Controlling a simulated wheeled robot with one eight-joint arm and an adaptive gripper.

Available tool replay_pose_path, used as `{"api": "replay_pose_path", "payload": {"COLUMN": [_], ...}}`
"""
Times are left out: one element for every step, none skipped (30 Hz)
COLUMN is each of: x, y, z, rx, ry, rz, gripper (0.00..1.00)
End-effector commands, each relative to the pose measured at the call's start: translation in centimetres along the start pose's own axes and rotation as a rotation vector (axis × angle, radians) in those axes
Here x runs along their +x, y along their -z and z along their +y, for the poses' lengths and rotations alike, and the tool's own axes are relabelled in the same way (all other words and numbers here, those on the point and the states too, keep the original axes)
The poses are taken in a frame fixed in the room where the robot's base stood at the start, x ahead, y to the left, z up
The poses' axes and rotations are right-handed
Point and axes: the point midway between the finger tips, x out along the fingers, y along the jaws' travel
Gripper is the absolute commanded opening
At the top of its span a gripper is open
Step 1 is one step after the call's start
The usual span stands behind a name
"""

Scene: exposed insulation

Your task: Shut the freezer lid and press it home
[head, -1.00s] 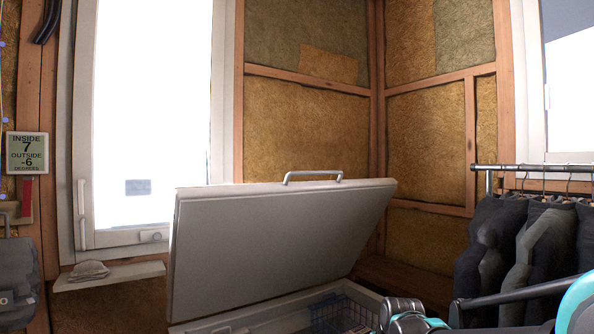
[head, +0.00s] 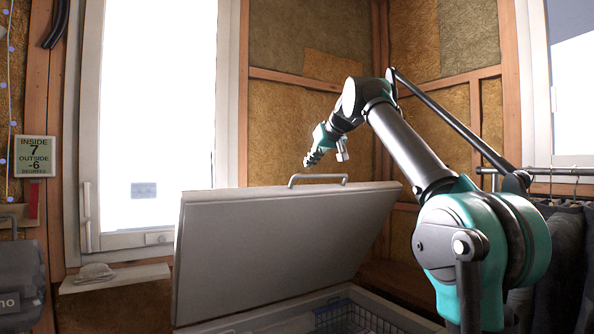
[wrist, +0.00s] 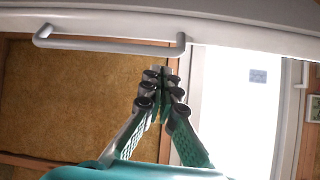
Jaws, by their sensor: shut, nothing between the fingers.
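The white freezer lid (head: 270,250) stands raised and tilted over the chest freezer (head: 275,318), whose open top shows at the bottom of the head view. A metal handle (head: 318,179) sits on the lid's upper edge. My gripper (head: 309,161) is above the lid's upper edge, close to the handle and apart from it in the head view. In the wrist view, the handle (wrist: 110,44) and lid edge (wrist: 245,35) cross the top, and my shut, empty fingers (wrist: 163,75) point toward them. The lid's hinge is hidden.
A wire basket (head: 345,316) shows inside the freezer. A bright window (head: 155,110) and a small shelf (head: 115,278) with a folded cloth are at left. Dark clothes (head: 560,250) hang on a rail at right, behind my arm. Insulated walls stand behind.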

Motion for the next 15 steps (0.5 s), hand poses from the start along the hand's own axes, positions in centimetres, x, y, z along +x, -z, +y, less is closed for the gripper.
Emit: {"api": "replay_pose_path", "payload": {"x": [-0.8,-1.2,-1.8,-2.0,-2.3,-2.6,-2.7,-2.8,-2.7,-2.6,-2.4,-2.0,-1.6,-1.2,-0.5], "y": [1.3,1.9,2.5,2.9,3.3,3.6,3.7,3.9,3.9,4.0,4.0,4.0,4.0,4.0,4.1], "z": [-0.6,-1.0,-1.4,-1.6,-1.7,-1.9,-2.0,-2.1,-2.1,-2.1,-2.1,-2.1,-2.1,-2.1,-2.2], "rx": [-0.007,-0.011,-0.013,-0.015,-0.018,-0.020,-0.022,-0.022,-0.023,-0.023,-0.023,-0.023,-0.022,-0.022,-0.022], "ry": [0.005,0.008,0.012,0.013,0.014,0.015,0.016,0.016,0.017,0.017,0.017,0.017,0.017,0.017,0.018], "rz": [0.015,0.024,0.034,0.040,0.045,0.051,0.053,0.055,0.057,0.057,0.057,0.057,0.057,0.057,0.057], "gripper": [0.00,0.00,0.00,0.00,0.00,0.00,0.00,0.00,0.00,0.00,0.00,0.00,0.00,0.00,0.00]}}
